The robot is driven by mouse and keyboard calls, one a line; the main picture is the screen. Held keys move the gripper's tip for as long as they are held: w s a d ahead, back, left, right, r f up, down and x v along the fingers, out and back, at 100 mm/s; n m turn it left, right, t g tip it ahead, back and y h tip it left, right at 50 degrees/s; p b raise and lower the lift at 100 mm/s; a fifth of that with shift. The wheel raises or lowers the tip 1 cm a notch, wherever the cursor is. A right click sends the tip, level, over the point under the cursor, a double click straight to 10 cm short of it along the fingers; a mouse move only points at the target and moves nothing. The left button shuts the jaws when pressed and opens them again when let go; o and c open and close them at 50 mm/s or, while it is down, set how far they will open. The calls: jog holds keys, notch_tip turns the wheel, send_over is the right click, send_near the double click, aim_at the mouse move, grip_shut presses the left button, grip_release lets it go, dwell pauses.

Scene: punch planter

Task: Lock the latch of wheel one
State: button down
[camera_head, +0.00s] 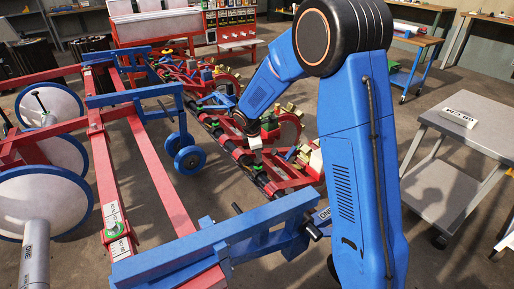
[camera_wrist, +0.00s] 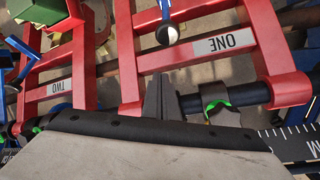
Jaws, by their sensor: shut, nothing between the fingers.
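In the wrist view a red frame with a white label reading ONE (camera_wrist: 222,43), upside down, marks wheel one. A dark bar crosses its lower end. A grey-brown clip with a green inside (camera_wrist: 218,105) sits around that bar, right of my gripper; it looks like the latch, but I cannot tell its state. My gripper (camera_wrist: 161,97) is shut and empty, its narrow dark fingers close to the bar, left of the clip. I cannot tell whether they touch. In the head view my gripper (camera_head: 256,152) is low over the red planter row units, and the latch cannot be made out.
A second red frame labelled TWO (camera_wrist: 60,88) stands left in the wrist view. A ruler-like strip (camera_wrist: 290,143) lies at lower right. In the head view the blue beam (camera_head: 215,240) crosses in front, and a grey table (camera_head: 480,130) stands at right.

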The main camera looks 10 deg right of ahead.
jog(key=shift+d+r, duration=0.15)
jog(key=shift+d, duration=1.75)
jog(key=shift+d+r, duration=0.1)
